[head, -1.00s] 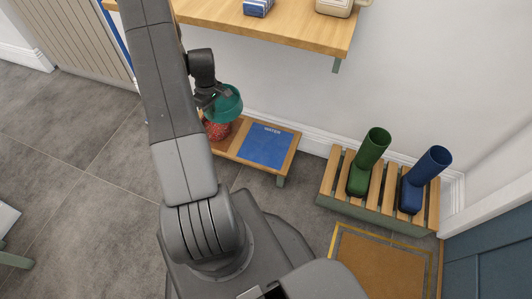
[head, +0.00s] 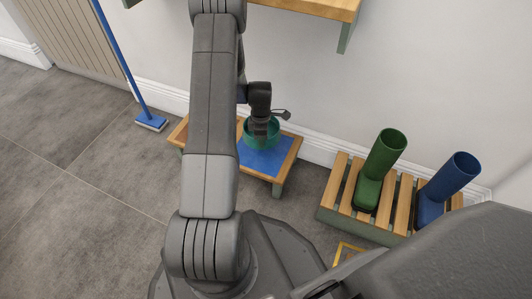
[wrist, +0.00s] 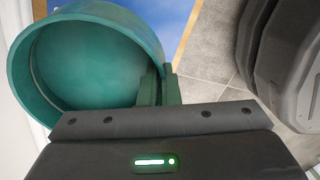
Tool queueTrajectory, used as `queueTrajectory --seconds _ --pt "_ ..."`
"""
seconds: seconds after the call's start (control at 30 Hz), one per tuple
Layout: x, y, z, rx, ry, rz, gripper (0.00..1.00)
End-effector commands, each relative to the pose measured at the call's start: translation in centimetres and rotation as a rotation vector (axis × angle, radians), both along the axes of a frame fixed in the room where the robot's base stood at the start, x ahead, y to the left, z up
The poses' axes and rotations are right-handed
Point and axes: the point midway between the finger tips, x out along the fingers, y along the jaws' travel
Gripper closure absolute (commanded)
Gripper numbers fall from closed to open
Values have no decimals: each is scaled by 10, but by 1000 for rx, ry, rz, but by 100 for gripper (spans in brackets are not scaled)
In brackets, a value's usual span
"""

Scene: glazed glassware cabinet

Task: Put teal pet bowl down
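The teal pet bowl (head: 262,140) is over the blue WATER mat (head: 264,160) on the low wooden stand in the head view. In the wrist view the bowl (wrist: 95,60) fills the upper left, with its empty inside showing. My gripper (wrist: 160,85) is shut on its rim, one finger on each side of the wall. In the head view my gripper (head: 262,122) comes down from above the bowl. I cannot tell whether the bowl touches the mat.
The stand (head: 289,155) is low, against the white wall; my arm hides part of it. A wooden shelf (head: 320,8) overhangs nearby. Green (head: 380,165) and blue (head: 445,185) boots stand on a slatted rack (head: 338,190). A blue broom (head: 150,122) stands left.

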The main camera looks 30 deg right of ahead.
Motion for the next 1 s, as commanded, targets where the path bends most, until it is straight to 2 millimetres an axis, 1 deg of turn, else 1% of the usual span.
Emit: queueTrajectory --seconds 0.03,0.2,0.37,0.57,0.63,0.83,0.97,1.0 --pt "-1 0 -13 1 3 0 100" --pt "-1 0 -46 1 2 -1 100" --pt "0 0 -59 0 1 -2 100" --pt "-1 1 -88 1 2 -2 100" --pt "0 0 -90 0 0 -2 100" --pt "0 0 -88 0 0 -2 100" --pt "0 0 -91 0 0 -2 100" --pt "0 0 -91 0 0 -3 91"
